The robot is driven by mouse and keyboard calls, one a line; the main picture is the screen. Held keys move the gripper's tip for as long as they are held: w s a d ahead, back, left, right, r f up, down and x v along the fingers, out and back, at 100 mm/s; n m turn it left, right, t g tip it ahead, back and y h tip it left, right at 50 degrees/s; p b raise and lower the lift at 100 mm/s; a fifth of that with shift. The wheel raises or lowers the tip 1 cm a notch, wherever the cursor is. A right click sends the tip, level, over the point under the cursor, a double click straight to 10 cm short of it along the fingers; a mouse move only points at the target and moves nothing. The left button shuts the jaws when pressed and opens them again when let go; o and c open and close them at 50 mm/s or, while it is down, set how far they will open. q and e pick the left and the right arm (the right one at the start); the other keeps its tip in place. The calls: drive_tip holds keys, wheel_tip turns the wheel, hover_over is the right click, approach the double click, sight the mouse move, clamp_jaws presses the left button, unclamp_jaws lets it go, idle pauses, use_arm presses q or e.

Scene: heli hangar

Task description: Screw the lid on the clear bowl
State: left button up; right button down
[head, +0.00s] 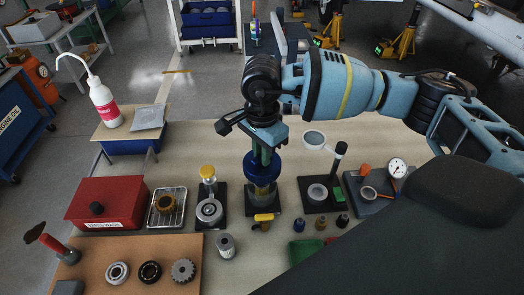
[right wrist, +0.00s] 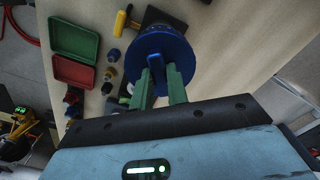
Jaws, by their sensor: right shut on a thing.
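The blue round lid (head: 262,168) is under my right gripper (head: 262,152), whose green fingers are shut on its raised grip. In the right wrist view the lid (right wrist: 163,50) shows from above, its blue grip between the two fingers (right wrist: 160,75). The clear bowl (head: 262,190), with something yellowish in it, stands on a black base directly below the lid. The lid hides its rim, so I cannot tell whether the lid is threaded on or only resting there. My left gripper is not in view.
A stand with a silver round part (head: 209,211) is at left. A black stand (head: 318,194) and a dial gauge (head: 397,168) are at right. A red box (head: 108,199) stands farther left.

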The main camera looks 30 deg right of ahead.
sight(262, 167)
drive_tip(key=shift+f+b, duration=0.4)
drive_tip(key=shift+f, duration=0.6)
drive_tip(key=shift+f+b, duration=0.55)
drive_tip(key=shift+f, duration=0.5)
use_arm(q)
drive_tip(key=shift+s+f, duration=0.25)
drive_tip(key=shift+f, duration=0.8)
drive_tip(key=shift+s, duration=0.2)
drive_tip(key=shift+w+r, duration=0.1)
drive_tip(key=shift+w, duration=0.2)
use_arm(e)
drive_tip(key=shift+f, duration=0.15)
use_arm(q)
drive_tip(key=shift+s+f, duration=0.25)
use_arm(e)
drive_tip(key=shift+f, duration=0.35)
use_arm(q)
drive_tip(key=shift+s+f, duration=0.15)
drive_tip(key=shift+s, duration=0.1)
use_arm(e)
drive_tip(key=shift+f, duration=0.2)
use_arm(q)
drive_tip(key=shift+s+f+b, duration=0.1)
drive_tip(key=shift+b, duration=0.2)
use_arm(e)
drive_tip(key=shift+f, duration=0.15)
